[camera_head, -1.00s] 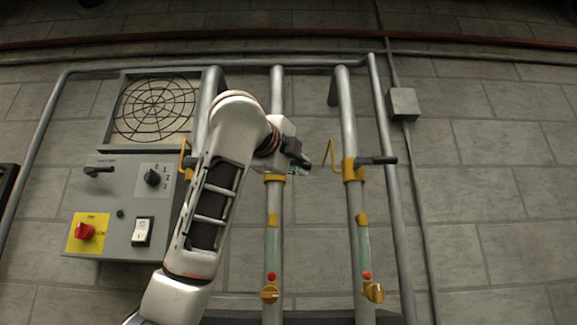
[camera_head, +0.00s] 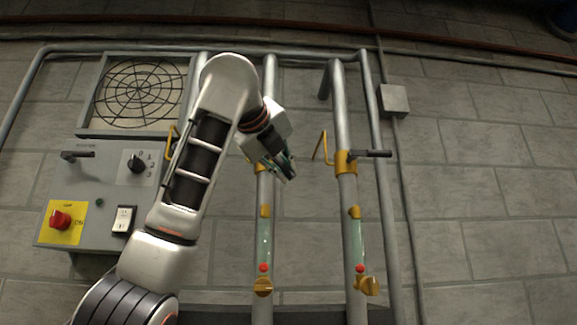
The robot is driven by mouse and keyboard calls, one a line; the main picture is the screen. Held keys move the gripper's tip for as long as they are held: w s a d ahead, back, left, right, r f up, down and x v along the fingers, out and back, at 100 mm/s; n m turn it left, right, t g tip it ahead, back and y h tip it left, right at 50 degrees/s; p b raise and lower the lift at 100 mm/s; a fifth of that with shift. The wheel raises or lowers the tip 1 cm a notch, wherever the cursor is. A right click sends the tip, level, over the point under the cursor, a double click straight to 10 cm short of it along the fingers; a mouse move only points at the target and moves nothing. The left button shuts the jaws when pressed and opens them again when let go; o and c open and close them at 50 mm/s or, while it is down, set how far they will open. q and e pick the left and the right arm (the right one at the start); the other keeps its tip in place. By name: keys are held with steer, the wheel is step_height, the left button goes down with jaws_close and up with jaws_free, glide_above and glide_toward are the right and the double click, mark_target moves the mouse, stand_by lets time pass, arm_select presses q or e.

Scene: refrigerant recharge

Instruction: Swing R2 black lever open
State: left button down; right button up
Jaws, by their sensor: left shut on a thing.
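My left gripper (camera_head: 287,172) is at the middle pipe (camera_head: 266,190), its fingers pointing down and to the right. It is shut on what I take to be this pipe's black lever, which the fingers and wrist mostly hide. The yellow valve collar shows only in part behind the gripper. On the right pipe (camera_head: 346,205), another black lever (camera_head: 371,153) sticks out level to the right from a yellow collar (camera_head: 345,163). My right gripper is not in view.
A grey control box (camera_head: 95,225) with a red knob (camera_head: 60,219) stands at left, below a round fan grille (camera_head: 139,93). A bent yellow handle (camera_head: 321,147) stands out between the middle and right pipes. Yellow knobs (camera_head: 263,287) sit low on the pipes.

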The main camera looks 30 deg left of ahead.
arm_select(q)
steer(key=shift+s+a+f+m+g+y, duration=0.25)
steer(key=shift+s+a+m+g+y, duration=0.25)
steer(key=shift+m, duration=0.45)
steer(key=shift+s+a+f+m+g+y, duration=0.25)
steer(key=shift+a+m+g, duration=0.35)
steer(key=shift+m, duration=0.4)
steer(key=shift+s+a+f+m+g+y, duration=0.3)
steer(key=shift+a+m+g+y, duration=0.25)
steer(key=shift+m, duration=0.4)
steer(key=shift+a, duration=0.1)
steer(key=c, duration=2)
jaws_free()
steer(key=shift+s+r, duration=0.1)
